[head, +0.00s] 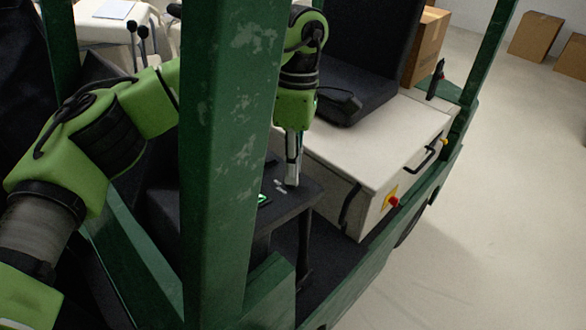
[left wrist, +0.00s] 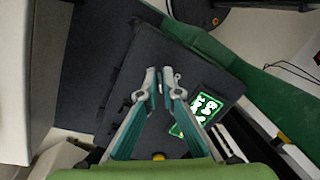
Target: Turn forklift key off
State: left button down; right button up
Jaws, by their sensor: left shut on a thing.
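My left gripper (head: 291,182) reaches down from above to the black dashboard (head: 298,197) of the green forklift. In the left wrist view its two fingers (left wrist: 160,84) are close together over the dark panel, with a narrow gap showing between the tips. It is shut on the key, which is too small and too covered by the fingertips to make out. Small pale marks lie on the panel beside the tips. A lit green display (left wrist: 203,108) sits to the right of the fingers in that view. My right gripper is not in view.
A green forklift post (head: 228,150) stands in front of my left arm and hides part of it. The black seat (head: 345,90) and a pale housing (head: 375,140) with a red button (head: 394,202) are to the right. Cardboard boxes (head: 535,38) stand on open floor behind.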

pick_arm(q)
jog(key=n+b, duration=0.2)
jog(key=shift+f+n, duration=0.1)
jog(key=shift+n, duration=0.3)
jog(key=n+b, duration=0.2)
jog(key=shift+n+t, duration=0.3)
jog(key=n+b, duration=0.1)
jog(key=n, duration=0.1)
jog(key=shift+n, duration=0.3)
jog(key=shift+r+n+t+b, duration=0.15)
jog(key=shift+n+b, duration=0.35)
jog(key=shift+n, duration=0.35)
jog(key=shift+r+n+t+b, duration=0.15)
jog(key=shift+n+b, duration=0.35)
jog(key=shift+n, duration=0.35)
jog(key=c, duration=2.2)
grip_release()
jog(key=shift+f, duration=0.1)
jog(key=shift+c, duration=0.2)
